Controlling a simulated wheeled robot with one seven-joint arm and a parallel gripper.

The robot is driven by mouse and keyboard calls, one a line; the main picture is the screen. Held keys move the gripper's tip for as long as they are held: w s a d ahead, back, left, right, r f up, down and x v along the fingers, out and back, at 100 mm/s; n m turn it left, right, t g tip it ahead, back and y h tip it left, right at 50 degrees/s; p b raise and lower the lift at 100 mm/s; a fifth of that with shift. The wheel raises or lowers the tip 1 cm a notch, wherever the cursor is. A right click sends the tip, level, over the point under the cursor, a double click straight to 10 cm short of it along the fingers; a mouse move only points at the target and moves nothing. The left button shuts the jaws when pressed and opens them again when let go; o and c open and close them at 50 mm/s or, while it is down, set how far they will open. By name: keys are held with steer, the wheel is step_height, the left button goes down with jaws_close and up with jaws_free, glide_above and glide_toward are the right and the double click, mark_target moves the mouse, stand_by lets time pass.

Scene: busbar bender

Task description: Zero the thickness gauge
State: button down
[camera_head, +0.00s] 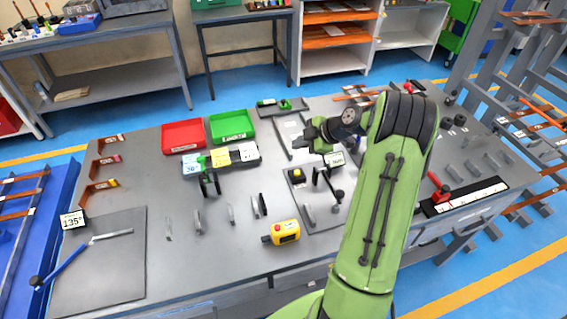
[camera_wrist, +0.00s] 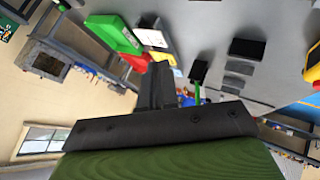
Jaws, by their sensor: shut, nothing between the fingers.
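I cannot tell for certain which device is the thickness gauge. A small light display (camera_head: 335,159) stands beside a dark device with a round knob (camera_head: 337,195) on the middle right of the bench, partly behind my arm. Another dark upright, C-shaped tool (camera_head: 208,183) stands left of it. My gripper (camera_head: 301,138) is above the bench behind the display, pointing left, shut and empty. In the wrist view my gripper's fingers (camera_wrist: 161,85) are together, apart from the bench items beyond them.
Red (camera_head: 184,136) and green (camera_head: 231,126) bins stand at the back of the grey bench (camera_head: 130,255). A yellow box with a red button (camera_head: 285,232) sits near the front edge. A red-handled tool (camera_head: 439,187) is at right.

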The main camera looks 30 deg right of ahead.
steer(key=b, duration=0.4)
glide_above(300, 174)
step_height(300, 174, down, 8)
steer(key=shift+f, duration=0.15)
steer(key=shift+a+f+b, duration=0.1)
steer(key=shift+f+b, duration=0.15)
steer(key=shift+b, duration=0.15)
stand_by(1.8)
steer(key=shift+f+b, duration=0.4)
steer(key=shift+b, duration=0.4)
steer(key=shift+f+b, duration=0.4)
steer(key=shift+b, duration=0.25)
stand_by(0.5)
steer(key=shift+r, duration=0.85)
